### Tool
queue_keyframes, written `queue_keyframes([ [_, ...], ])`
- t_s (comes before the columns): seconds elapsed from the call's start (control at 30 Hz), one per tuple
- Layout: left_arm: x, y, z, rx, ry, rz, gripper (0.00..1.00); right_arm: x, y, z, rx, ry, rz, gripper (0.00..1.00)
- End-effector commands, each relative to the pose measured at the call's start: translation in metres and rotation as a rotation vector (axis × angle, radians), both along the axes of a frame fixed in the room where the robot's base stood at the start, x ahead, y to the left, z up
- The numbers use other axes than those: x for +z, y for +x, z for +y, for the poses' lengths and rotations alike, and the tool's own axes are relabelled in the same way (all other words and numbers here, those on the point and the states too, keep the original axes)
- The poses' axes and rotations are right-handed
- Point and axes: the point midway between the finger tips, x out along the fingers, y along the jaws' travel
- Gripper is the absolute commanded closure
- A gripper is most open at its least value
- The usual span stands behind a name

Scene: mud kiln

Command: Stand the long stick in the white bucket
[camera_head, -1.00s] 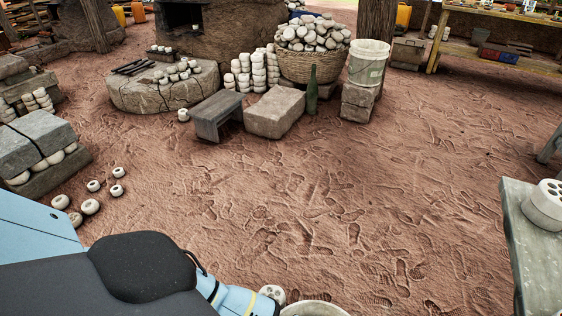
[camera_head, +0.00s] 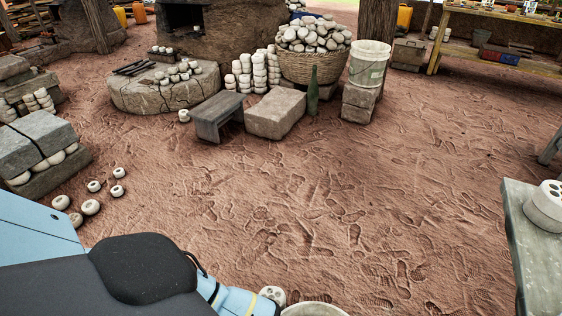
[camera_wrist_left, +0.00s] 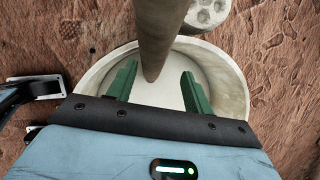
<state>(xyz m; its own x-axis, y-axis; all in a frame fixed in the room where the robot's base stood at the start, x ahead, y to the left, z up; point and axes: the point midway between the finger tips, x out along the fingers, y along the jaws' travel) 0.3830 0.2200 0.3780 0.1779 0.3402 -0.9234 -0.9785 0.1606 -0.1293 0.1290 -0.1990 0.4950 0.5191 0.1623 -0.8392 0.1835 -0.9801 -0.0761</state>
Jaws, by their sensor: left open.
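In the left wrist view, a white bucket (camera_wrist_left: 230,80) stands on the ground below my left gripper. The long brown stick (camera_wrist_left: 160,35) comes in from the top edge, and its lower end shows inside the bucket's rim. I cannot tell whether it touches the bucket's floor. My left gripper (camera_wrist_left: 158,70) is open over the bucket, with its green fingers apart on either side of the stick's lower end. In the head view only part of the bucket's rim (camera_head: 315,308) shows at the bottom edge. The stick and left fingers are hidden there. My right gripper is not in view.
A pale block with holes (camera_wrist_left: 207,10) lies beside the bucket. Another whitish bucket (camera_head: 370,62) stands on stone blocks at the back. A grey table (camera_head: 538,235) is at the right, and small round pots (camera_head: 91,207) lie at the left. The middle ground is clear.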

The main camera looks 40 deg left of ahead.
Motion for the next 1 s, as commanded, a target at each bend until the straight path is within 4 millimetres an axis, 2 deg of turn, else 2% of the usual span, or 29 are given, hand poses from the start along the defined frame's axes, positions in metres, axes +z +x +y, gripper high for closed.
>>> queue_keyframes([
  [0.13,0.0,0.0,0.0,0.0,0.0,0.0,0.49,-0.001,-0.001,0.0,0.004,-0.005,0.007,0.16],
  [0.4,0.045,-0.007,-0.016,0.0,-0.002,-0.002,0.49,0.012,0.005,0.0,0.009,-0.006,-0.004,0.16],
  [0.6,0.066,-0.012,-0.024,0.0,-0.001,-0.001,0.49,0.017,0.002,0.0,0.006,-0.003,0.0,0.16],
  [1.0,0.072,-0.014,-0.026,0.0,0.0,0.0,0.49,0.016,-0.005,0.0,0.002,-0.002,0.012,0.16],
])
